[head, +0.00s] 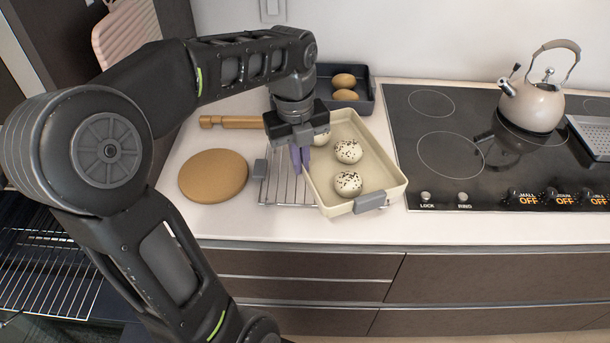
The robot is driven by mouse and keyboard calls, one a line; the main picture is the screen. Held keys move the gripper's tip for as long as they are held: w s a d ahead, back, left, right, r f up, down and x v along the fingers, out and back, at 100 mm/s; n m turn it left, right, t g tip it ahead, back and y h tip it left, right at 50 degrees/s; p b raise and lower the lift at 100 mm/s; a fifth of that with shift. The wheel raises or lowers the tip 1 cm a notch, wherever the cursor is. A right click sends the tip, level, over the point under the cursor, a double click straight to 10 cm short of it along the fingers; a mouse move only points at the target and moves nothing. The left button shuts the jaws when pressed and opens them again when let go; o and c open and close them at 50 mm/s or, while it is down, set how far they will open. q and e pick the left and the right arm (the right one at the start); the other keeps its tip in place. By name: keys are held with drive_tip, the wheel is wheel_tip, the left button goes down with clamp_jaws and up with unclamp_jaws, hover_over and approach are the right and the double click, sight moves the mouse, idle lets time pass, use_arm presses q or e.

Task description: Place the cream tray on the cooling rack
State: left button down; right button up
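The cream tray (378,142) holds several round speckled buns (348,184) and has a grey handle (370,202) at its front. Its left part covers the right side of the wire cooling rack (282,188); I cannot tell whether it touches the rack. My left gripper (300,160) points down at the tray's left rim, above the rack. Its purple fingers are close together and appear shut on that rim. The gripper hides part of the tray's far left corner and one bun. My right gripper is not in view.
A round wooden board (214,175) lies left of the rack, with a rolling pin (232,122) behind. A dark tray (362,103) with brown buns stands behind the cream tray. The cooktop (440,170) with a kettle (533,105) is on the right. The counter's front edge is close.

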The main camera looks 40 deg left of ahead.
sight(302, 190)
use_arm(q)
drive_tip(key=shift+f, duration=0.8)
drive_tip(key=shift+f, duration=1.85)
drive_tip(key=shift+f, duration=0.2)
drive_tip(key=c, duration=1.6)
unclamp_jaws()
drive_tip(key=shift+c, duration=0.2)
drive_tip(key=shift+r, duration=0.1)
wheel_tip(302, 190, up, 12)
drive_tip(key=shift+s+a, duration=0.15)
drive_tip(key=shift+s, duration=0.2)
